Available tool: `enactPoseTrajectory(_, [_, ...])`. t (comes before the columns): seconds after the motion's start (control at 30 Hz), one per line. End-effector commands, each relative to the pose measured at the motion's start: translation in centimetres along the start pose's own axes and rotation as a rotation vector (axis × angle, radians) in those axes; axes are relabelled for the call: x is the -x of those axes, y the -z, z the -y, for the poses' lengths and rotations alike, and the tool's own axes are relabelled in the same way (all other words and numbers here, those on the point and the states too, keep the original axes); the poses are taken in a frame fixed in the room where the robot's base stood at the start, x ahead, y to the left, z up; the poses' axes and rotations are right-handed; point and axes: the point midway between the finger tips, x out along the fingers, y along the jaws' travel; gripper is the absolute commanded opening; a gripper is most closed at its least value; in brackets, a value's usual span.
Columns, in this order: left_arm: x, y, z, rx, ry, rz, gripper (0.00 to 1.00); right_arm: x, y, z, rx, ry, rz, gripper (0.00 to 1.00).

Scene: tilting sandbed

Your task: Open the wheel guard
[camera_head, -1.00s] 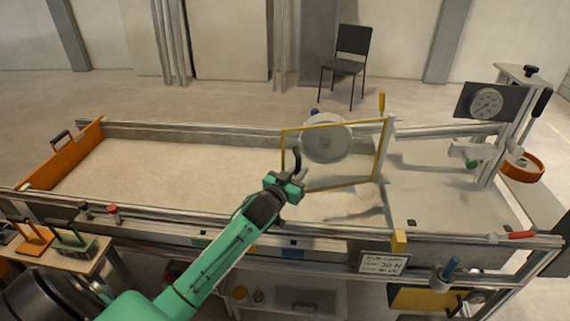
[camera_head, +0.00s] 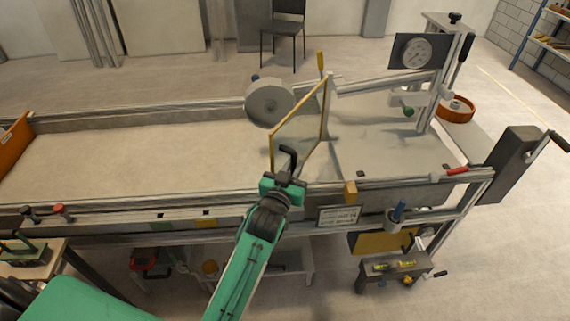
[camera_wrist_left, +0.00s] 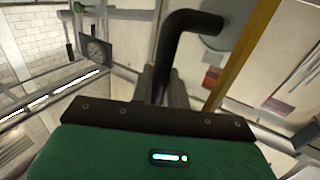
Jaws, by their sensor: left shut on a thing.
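The wheel guard (camera_head: 299,105) is a clear panel in a yellow frame, hinged near its yellow post at the back right. It stands upright over the bed, swung to an angle, with its free edge toward me. The pale round wheel (camera_head: 268,104) is beside it, at its left. My left gripper (camera_head: 285,177) is shut on the guard's black bent handle (camera_head: 291,157) at the free edge. In the left wrist view the handle (camera_wrist_left: 178,45) rises from between the fingers, with a yellow frame bar (camera_wrist_left: 240,58) to its right. My right gripper is not in view.
The long sandbed (camera_head: 140,160) lies to the left, with a metal front rail. A dial gauge (camera_head: 415,53) and orange handwheel (camera_head: 457,108) stand at the right.

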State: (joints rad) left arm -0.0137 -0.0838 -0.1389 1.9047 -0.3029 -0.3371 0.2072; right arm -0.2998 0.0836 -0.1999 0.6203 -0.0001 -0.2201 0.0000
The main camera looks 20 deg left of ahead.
Motion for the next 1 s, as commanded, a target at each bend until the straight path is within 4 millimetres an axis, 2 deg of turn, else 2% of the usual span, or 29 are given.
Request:
enactPoseTrajectory(0.4, [0.0, 0.0, -0.2, 0.0, -0.001, -0.001, 0.0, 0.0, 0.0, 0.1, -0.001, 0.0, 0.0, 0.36])
enactPoseTrajectory(0.43, [0.0, 0.0, -0.2, 0.0, -0.001, -0.001, 0.2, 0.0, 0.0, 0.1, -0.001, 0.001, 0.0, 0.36])
enactPoseTrajectory(0.47, [0.0, 0.0, -0.2, 0.0, -0.001, -0.001, 0.22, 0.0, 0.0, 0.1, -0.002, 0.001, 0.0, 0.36])
enactPoseTrajectory(0.77, [0.1, -0.1, -0.2, 0.0, 0.0, 0.0, 0.22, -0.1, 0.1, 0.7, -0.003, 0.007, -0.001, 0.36])
enactPoseTrajectory(0.87, [0.8, -0.2, -0.2, 0.001, 0.0, 0.001, 0.22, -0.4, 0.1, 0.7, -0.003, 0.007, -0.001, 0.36])
enactPoseTrajectory(1.0, [3.0, -0.4, -0.2, 0.001, 0.0, 0.001, 0.22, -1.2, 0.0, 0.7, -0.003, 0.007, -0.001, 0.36])
